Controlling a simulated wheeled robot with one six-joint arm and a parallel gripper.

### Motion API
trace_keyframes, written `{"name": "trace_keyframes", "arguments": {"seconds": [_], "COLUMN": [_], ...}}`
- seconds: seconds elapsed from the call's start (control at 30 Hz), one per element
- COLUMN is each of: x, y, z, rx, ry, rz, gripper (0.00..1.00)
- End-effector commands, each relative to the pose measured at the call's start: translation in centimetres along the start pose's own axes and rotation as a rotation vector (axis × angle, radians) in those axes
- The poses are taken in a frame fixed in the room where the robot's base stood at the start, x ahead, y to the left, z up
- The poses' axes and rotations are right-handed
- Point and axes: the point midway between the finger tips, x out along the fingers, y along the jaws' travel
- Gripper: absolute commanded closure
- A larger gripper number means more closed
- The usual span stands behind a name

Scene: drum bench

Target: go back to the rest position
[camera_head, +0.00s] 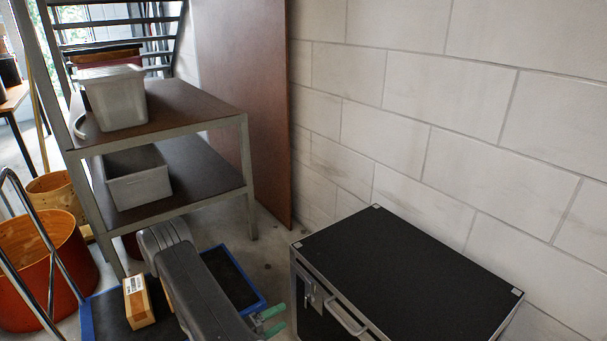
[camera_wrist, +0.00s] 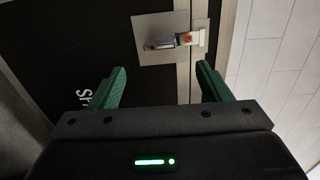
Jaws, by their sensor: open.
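My gripper (camera_head: 275,320) shows at the bottom of the head view, beside the front of a black case, with its green fingertips apart. In the wrist view my gripper (camera_wrist: 164,78) is open, and nothing sits between its two green fingers. Past the fingers, the wrist view shows the black side of the case (camera_wrist: 75,50) with a metal latch plate (camera_wrist: 150,22). My dark arm crosses the lower middle of the head view and hides part of the blue-edged platform below it.
The black case (camera_head: 410,270) stands by the pale block wall (camera_head: 440,110). A blue-edged platform (camera_head: 103,315) carries a small cardboard box (camera_head: 138,301). A shelf rack (camera_head: 190,100) holds two grey bins (camera_head: 118,100). Orange drum shells (camera_head: 40,270) stand left. Some floor behind the case is clear.

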Motion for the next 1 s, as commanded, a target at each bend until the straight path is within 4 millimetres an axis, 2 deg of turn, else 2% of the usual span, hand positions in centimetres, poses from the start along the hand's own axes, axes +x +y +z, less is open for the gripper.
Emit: {"name": "trace_keyframes", "arguments": {"seconds": [0.37,1.0], "x": [-4.6,3.5], "y": [0.0,0.1], "z": [0.0,-0.1], "rx": [0.000,0.000], "ry": [-0.004,0.005], "rz": [0.001,0.001], "gripper": [0.29,0.29]}}
